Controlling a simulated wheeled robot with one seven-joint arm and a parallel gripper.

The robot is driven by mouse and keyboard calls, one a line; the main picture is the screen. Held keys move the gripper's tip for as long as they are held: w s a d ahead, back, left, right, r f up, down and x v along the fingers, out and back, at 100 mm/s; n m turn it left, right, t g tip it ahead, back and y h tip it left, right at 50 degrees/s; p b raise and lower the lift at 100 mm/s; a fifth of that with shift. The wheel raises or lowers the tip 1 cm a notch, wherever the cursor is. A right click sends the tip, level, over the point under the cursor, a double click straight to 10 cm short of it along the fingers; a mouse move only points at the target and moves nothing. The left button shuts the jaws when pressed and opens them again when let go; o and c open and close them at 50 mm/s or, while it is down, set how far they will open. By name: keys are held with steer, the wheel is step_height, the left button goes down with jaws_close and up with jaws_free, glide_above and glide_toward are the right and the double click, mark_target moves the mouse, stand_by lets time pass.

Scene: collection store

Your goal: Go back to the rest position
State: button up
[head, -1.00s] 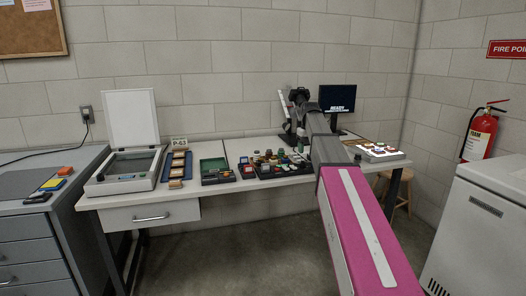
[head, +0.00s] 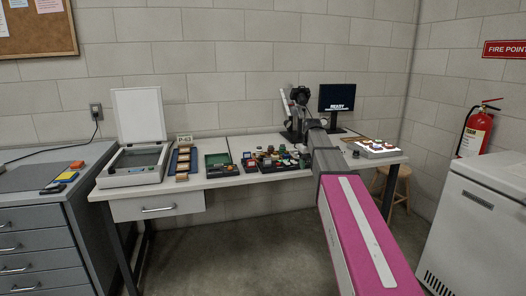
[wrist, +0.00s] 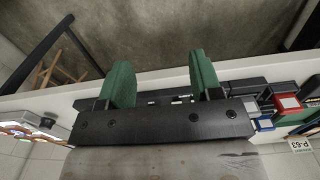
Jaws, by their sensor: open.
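My gripper (wrist: 158,68) is open in the wrist view, with its two green fingers spread apart and nothing between them. It points down over the white workbench (wrist: 250,72), close to its front edge, with bare floor showing past the edge. In the head view my arm reaches toward the bench and hides the gripper's jaws. The bench (head: 225,182) stands against the block wall.
The bench holds a scanner with raised lid (head: 137,118), several small trays (head: 222,170), a camera stand (head: 300,97), a monitor (head: 337,98) and a light panel (head: 376,152). Grey drawers (head: 40,235) stand left, a white cabinet (head: 475,225) right. A stool (head: 402,185) is under the bench.

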steer(key=s+a+f+m, duration=0.2)
steer(key=s+f, duration=2.6)
steer(key=shift+s+m, duration=0.2)
steer(key=shift+m, duration=0.2)
